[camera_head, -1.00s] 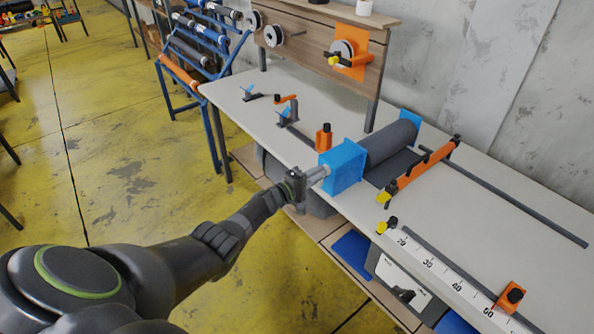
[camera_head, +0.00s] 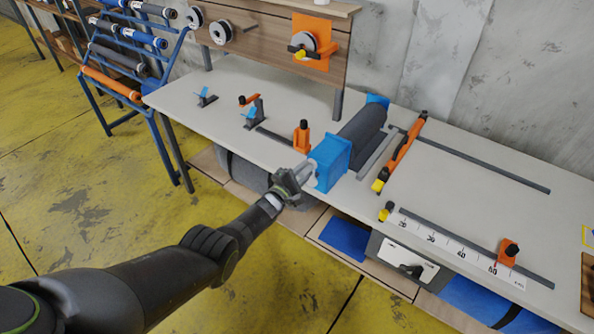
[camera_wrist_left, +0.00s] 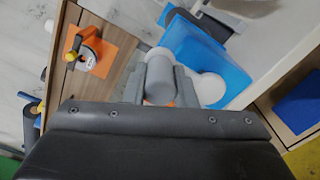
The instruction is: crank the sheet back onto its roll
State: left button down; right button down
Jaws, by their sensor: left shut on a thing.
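The dark grey roll (camera_head: 364,134) lies between two blue end brackets on the bench. The near blue bracket (camera_head: 331,160) carries the crank, a pale hub and arm at its front; its grey handle (camera_wrist_left: 160,79) shows in the left wrist view. My left gripper (camera_head: 303,177) is shut on this handle, its fingers on both sides of it in the left wrist view (camera_wrist_left: 157,88). No loose sheet shows on the bench between the roll and the orange cutting bar (camera_head: 402,151); a narrow grey strip lies there. My right gripper is not in view.
An orange block (camera_head: 302,137) stands left of the bracket. A ruler (camera_head: 450,242) with an orange stop (camera_head: 507,252) runs along the bench's front edge. A back panel (camera_head: 262,43) holds spools. A blue rack (camera_head: 128,62) of rolls stands at the left.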

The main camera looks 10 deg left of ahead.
pick_arm(q)
jog(key=shift+a, duration=0.1)
jog(key=c, duration=1.2)
grip_release()
jog(key=shift+o, duration=0.2)
jog(key=shift+s+a+r+p, duration=0.15)
jog(key=shift+s+p, duration=0.3)
jog(key=shift+p, duration=0.15)
jog(key=p+v, duration=0.4)
jog(key=v, duration=1.2)
jog(key=shift+s, duration=0.2)
jog(key=shift+a, duration=0.1)
